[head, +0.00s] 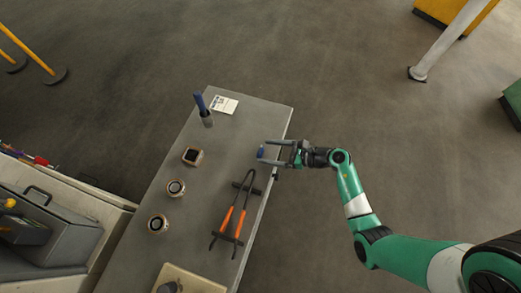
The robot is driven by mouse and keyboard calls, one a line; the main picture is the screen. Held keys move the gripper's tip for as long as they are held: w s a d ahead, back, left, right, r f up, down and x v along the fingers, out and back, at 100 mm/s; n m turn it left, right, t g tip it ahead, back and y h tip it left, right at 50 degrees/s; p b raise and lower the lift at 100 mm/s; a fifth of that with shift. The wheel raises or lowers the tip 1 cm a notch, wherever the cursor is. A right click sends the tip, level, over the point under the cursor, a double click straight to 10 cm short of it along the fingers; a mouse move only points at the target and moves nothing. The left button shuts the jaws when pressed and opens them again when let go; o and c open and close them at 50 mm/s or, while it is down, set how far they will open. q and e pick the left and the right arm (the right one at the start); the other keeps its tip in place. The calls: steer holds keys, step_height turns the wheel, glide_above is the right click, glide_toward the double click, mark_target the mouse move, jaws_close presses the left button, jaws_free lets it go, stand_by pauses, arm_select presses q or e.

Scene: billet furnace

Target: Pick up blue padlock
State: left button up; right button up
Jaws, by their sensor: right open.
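The blue padlock (261,153) is a small blue block on the grey table (228,145), near its right edge. My right gripper (268,152) reaches in from the right over the table edge. Its two fingers are open and point left. The padlock appears between or just at the fingertips; I cannot tell whether they touch it. My left gripper is not in view.
Orange-handled tongs (229,218) lie just below the gripper. Floor lies right of the table.

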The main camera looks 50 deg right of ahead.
mark_target(263, 152)
steer(key=b+x, duration=0.1)
steer(key=x, duration=0.3)
steer(key=shift+w+a, duration=0.15)
steer(key=shift+a, duration=0.15)
steer(key=shift+c, duration=0.3)
jaws_close()
